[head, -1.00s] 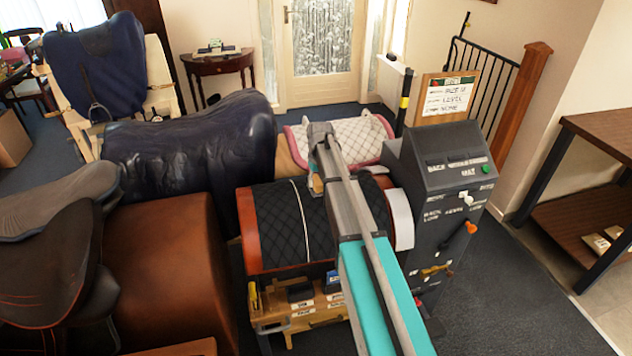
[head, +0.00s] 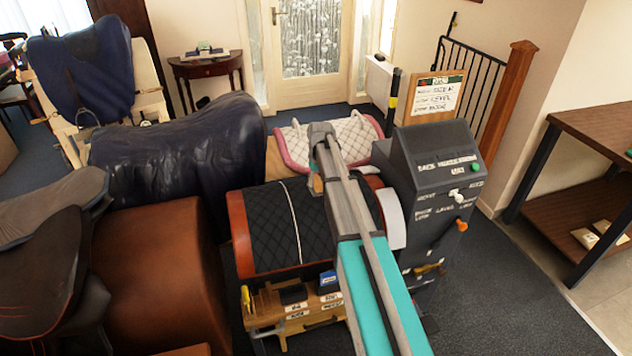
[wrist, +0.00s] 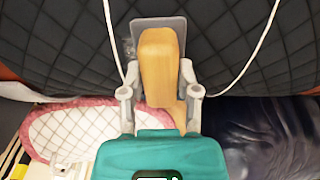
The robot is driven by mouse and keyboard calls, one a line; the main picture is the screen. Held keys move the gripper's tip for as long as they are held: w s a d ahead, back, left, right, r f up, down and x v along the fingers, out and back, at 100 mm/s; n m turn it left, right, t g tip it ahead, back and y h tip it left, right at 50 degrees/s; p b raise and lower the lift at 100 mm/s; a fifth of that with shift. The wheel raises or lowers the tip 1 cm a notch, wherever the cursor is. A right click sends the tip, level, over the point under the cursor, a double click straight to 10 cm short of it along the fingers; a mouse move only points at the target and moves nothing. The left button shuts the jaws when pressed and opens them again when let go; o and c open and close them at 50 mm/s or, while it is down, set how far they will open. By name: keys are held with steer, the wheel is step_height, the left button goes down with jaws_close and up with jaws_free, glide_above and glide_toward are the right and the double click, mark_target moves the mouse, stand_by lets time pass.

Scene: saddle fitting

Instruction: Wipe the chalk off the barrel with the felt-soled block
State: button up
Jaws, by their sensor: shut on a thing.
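The barrel (head: 268,238) wears a black quilted cover with orange-brown ends and a thin white line running over it. In the wrist view its dark quilting (wrist: 230,38) fills the top. My gripper (wrist: 160,93) is shut on the wooden block (wrist: 160,65), which reaches toward the quilting with a grey plate-like sole at its far end. I cannot tell whether the sole touches the cover. A faint pale smudge, perhaps chalk (wrist: 128,47), shows just left of the block. In the head view my arm hides part of the barrel, and the block (head: 317,184) shows only as a small piece.
A dark control console (head: 440,165) stands right of the barrel. A pink-edged white pad (head: 350,140) lies behind it. A wooden rack (head: 295,312) is in front below. A covered navy form (head: 180,150) and brown form (head: 155,260) stand left. Carpet at right is clear.

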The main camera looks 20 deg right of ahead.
steer(key=shift+d, duration=0.1)
steer(key=shift+d+f+b, duration=0.2)
steer(key=shift+d+b, duration=0.1)
steer(key=shift+d, duration=1.25)
steer(key=shift+a, duration=0.1)
steer(key=shift+a, duration=1.65)
steer(key=shift+a+r, duration=0.1)
steer(key=shift+a, duration=0.05)
steer(key=shift+a+r+p, duration=0.15)
steer(key=shift+a+p, duration=0.15)
steer(key=shift+a, duration=1.2)
